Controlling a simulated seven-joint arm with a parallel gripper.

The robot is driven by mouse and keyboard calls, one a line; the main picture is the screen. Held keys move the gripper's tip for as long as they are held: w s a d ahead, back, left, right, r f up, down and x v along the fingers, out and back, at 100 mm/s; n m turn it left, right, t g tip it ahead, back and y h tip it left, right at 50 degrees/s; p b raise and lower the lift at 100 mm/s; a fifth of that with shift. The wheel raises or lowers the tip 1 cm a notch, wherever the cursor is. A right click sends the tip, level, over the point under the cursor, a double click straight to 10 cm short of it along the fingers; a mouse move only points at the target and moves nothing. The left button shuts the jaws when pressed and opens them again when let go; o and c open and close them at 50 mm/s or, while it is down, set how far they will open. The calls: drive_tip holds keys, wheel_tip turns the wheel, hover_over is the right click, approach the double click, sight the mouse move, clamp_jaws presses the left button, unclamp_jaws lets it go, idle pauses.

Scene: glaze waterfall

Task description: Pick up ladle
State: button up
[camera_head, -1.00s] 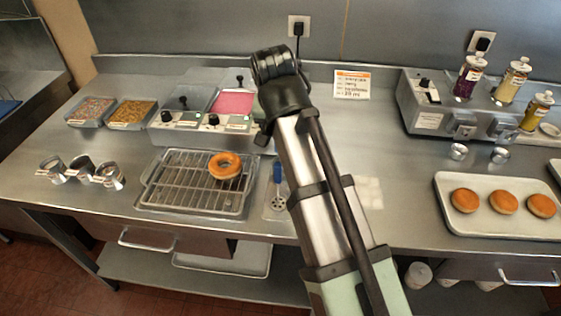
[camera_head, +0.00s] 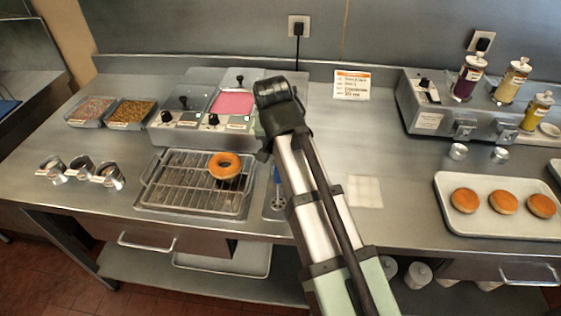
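No ladle can be made out for certain. A black knobbed handle (camera_head: 239,79) stands up at the back of the pink glaze pan (camera_head: 233,104), at the centre left of the counter; I cannot tell whether it belongs to a ladle. My arm rises from the bottom and ends, as seen, in a black joint right of the pink pan. My gripper and its fingers are hidden behind the arm. A blue-handled slotted tool (camera_head: 277,175) lies just left of my arm, partly covered by it.
A wire rack (camera_head: 172,185) holds one ring doughnut (camera_head: 225,165). Several metal cups (camera_head: 52,168) stand at the left, near two topping trays (camera_head: 130,113). A tray (camera_head: 480,225) of round buns and a bottle station (camera_head: 425,110) are at right. The counter between my arm and the bun tray is mostly clear.

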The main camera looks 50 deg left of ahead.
clamp_jaws()
idle(0.4)
